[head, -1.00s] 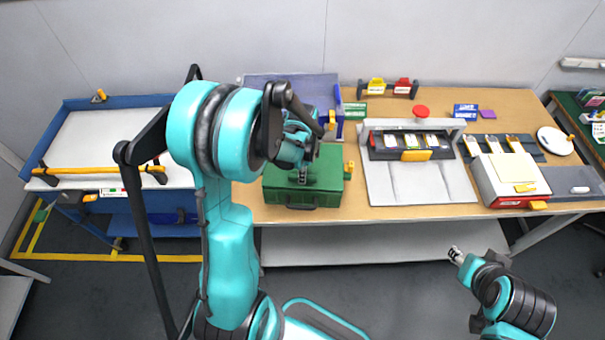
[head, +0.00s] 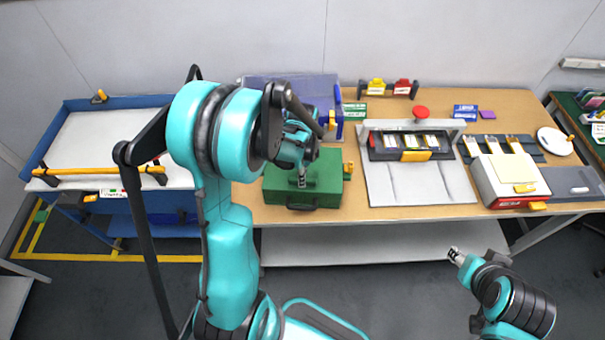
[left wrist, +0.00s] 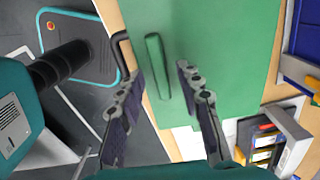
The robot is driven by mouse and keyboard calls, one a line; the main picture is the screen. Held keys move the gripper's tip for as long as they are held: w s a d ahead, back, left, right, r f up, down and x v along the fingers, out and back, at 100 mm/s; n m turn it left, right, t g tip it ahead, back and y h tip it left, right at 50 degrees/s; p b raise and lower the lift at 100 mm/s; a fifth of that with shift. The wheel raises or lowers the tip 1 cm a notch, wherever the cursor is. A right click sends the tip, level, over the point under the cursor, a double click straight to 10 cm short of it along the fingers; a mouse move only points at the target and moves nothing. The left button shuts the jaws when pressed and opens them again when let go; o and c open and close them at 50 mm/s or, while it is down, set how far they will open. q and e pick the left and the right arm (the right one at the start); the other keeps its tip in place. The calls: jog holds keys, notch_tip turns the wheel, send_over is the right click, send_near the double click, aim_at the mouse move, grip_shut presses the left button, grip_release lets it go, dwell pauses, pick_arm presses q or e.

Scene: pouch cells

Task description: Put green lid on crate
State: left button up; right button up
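The green lid (head: 325,172) lies flat on top of the green crate (head: 325,203) on the table, and the two look closed together. A raised green bar handle stands on the lid (left wrist: 225,50); the handle (left wrist: 157,68) shows in the left wrist view. My left gripper (head: 303,178) is over the lid, near the handle. In the left wrist view its two fingers (left wrist: 159,77) are spread apart with the handle seen beyond the gap, not gripped. My right gripper (head: 455,254) is small, low at the right, away from the table; its opening is unclear.
A blue bin (head: 338,130) stands behind the crate. A grey fixture with a red button (head: 420,111) is to its right, then a white-and-red box (head: 490,190). A blue cart (head: 75,105) with a yellow bar is at the left.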

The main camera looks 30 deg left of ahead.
pick_arm(q)
notch_tip(320, 180, up, 11)
jog(key=p, duration=0.2)
jog(key=s+d+r+n+t, duration=0.7)
jog(key=s+d+r+n, duration=0.1)
jog(key=s+d+n, duration=0.2)
jog(key=s+n, duration=0.1)
jog(key=n, duration=0.1)
jog(key=shift+d+n, duration=0.3)
jog(key=shift+n, duration=0.1)
jog(key=shift+f, duration=0.15)
notch_tip(320, 180, down, 10)
jog(key=b, duration=1)
jog(key=shift+o, duration=0.2)
jog(key=shift+f, duration=0.1)
